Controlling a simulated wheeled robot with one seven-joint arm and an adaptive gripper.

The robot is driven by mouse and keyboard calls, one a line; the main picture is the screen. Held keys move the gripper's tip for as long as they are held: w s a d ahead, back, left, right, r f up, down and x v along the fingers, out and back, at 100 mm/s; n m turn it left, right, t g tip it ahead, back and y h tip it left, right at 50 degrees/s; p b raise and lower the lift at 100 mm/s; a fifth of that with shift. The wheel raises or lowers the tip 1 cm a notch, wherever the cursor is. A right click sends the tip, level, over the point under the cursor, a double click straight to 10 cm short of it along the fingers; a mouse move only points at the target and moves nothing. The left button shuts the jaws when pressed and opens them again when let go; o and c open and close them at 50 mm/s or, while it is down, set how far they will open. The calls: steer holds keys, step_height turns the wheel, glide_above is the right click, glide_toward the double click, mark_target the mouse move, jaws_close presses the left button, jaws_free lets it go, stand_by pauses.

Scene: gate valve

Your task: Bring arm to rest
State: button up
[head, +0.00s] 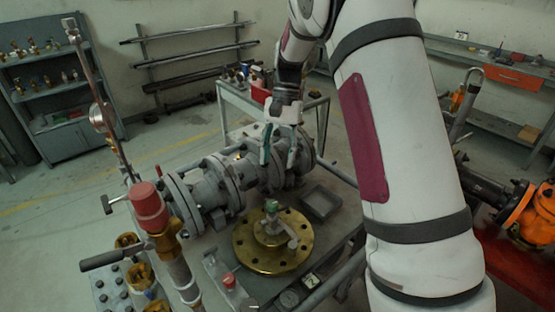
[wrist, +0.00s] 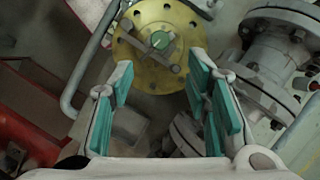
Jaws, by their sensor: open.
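My gripper (head: 279,152) is open and hangs with its fingers downward by the grey flanged pipe (head: 222,180) on the workbench. It appears empty; the head view does not show clearly whether it touches the pipe. In the wrist view the teal-padded fingers of my gripper (wrist: 159,85) stand apart with nothing held between them. A round brass flange (head: 258,262) with a green-topped fitting (head: 271,208) sits on the bench in front of the pipe. The same brass flange (wrist: 142,52) shows beyond the fingertips in the wrist view. My arm hides part of the bench's right side.
A small dark tray (head: 321,204) lies right of the brass flange. A red-capped upright valve (head: 149,205) and a thin pipe with a gauge (head: 101,117) stand at the left. Orange valve parts (head: 540,218) are at the right. Floor at the back left is clear.

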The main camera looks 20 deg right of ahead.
stand_by(0.3)
steer(key=s+a+r+n+t+h, duration=0.25)
steer(key=s+r+n+t, duration=0.3)
steer(key=s+r, duration=1.1)
steer(key=s+f+n+t, duration=0.1)
steer(key=s+n+t, duration=0.1)
steer(key=s, duration=0.8)
steer(key=shift+a+t, duration=0.3)
steer(key=shift+t, duration=0.55)
steer(key=shift+f, duration=0.1)
stand_by(0.5)
steer(key=shift+d, duration=0.3)
